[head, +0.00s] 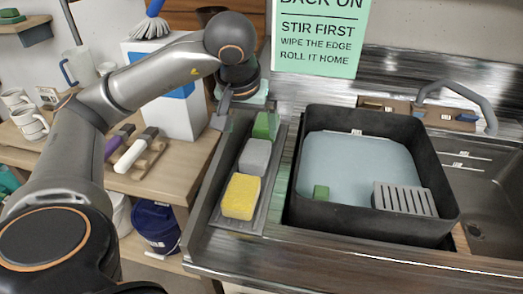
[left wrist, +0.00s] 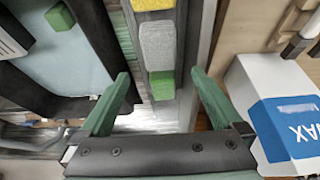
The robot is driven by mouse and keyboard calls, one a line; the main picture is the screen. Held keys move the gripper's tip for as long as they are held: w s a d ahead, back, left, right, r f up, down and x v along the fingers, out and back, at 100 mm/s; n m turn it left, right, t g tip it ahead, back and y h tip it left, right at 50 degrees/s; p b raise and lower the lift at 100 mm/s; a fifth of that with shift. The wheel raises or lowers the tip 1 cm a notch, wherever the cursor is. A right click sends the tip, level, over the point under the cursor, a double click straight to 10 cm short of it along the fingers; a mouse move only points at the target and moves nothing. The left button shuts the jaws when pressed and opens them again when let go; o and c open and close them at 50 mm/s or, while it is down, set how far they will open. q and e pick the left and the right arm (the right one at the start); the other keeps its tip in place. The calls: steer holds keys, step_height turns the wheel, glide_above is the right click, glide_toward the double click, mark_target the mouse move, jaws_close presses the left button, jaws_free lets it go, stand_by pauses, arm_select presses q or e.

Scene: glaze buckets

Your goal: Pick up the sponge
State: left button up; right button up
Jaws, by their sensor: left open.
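A yellow sponge-like block (head: 241,196) lies at the near end of a narrow dark tray (head: 215,190). A grey block (head: 255,156) and a green block (head: 266,125) lie behind it in the same tray. In the left wrist view the yellow block (left wrist: 152,4) is cut off at the top edge, with the grey block (left wrist: 158,45) and green block (left wrist: 162,84) below it. My left gripper (left wrist: 160,77) is open and empty, its fingers to either side of the green block in that picture. In the head view it is at the tray's far end. My right gripper is not in view.
A sink (head: 485,205) is at the right.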

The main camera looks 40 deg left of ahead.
mark_target(255, 151)
arm_select(q)
steer(key=x, duration=1.1)
steer(key=shift+f+b, duration=0.15)
steer(key=shift+b, duration=0.2)
steer(key=shift+d, duration=0.1)
steer(key=shift+f+b, duration=0.25)
steer(key=shift+b, duration=0.05)
steer(key=c, duration=1.2)
